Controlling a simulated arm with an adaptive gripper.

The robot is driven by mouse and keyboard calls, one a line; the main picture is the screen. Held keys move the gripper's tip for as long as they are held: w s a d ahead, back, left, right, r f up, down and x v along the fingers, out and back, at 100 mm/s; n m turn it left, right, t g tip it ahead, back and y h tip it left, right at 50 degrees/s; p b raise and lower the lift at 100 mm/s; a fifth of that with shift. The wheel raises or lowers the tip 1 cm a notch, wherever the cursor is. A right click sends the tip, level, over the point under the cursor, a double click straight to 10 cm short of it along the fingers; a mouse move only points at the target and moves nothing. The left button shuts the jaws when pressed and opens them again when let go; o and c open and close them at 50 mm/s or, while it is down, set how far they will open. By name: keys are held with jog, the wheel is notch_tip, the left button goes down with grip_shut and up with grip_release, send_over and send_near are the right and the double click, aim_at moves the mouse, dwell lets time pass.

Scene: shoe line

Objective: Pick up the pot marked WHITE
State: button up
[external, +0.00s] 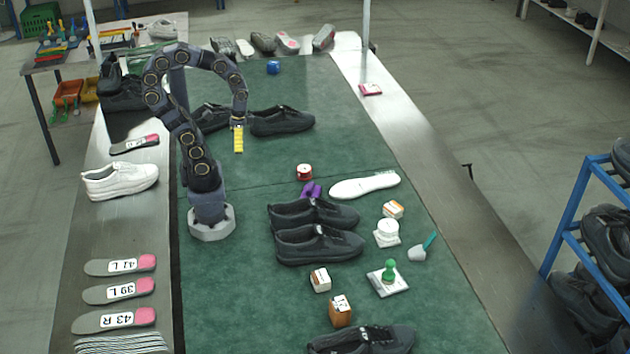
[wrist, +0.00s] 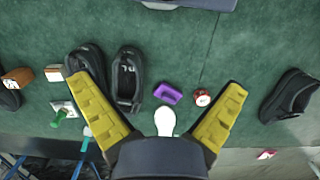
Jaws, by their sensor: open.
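A round white pot (external: 387,228) stands on a small white square plate right of the dark shoe pair in the external view; its lettering is too small to read. A red-and-white pot (external: 304,171) stands farther back and also shows in the wrist view (wrist: 202,97); its label is unreadable too. My gripper (external: 238,140) hangs above the green mat, near the dark shoes at the back, far from the white pot.
A purple piece (external: 311,190), a white insole (external: 365,185) and a dark shoe pair (external: 318,245) lie near the pots.

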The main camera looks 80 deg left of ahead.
dwell(0.3)
jog(key=w+d+r+m, duration=0.2)
jog(key=w+m, duration=0.2)
jog(key=w, duration=1.2)
jog(key=m+t, duration=0.2)
jog(key=m, duration=1.2)
send_over(388, 225)
jog(key=f, duration=2)
jog(key=shift+s+a+f, duration=0.1)
jog(key=shift+s+f, duration=0.1)
jog(key=shift+f, duration=0.1)
jog(key=shift+w+d+f, duration=0.1)
jog(key=shift+d+f, duration=0.15)
jog(key=shift+f, duration=0.35)
notch_tip(388, 225, down, 7)
jog(key=shift+w+f, duration=0.1)
jog(key=shift+f, duration=0.05)
jog(key=c, duration=1.1)
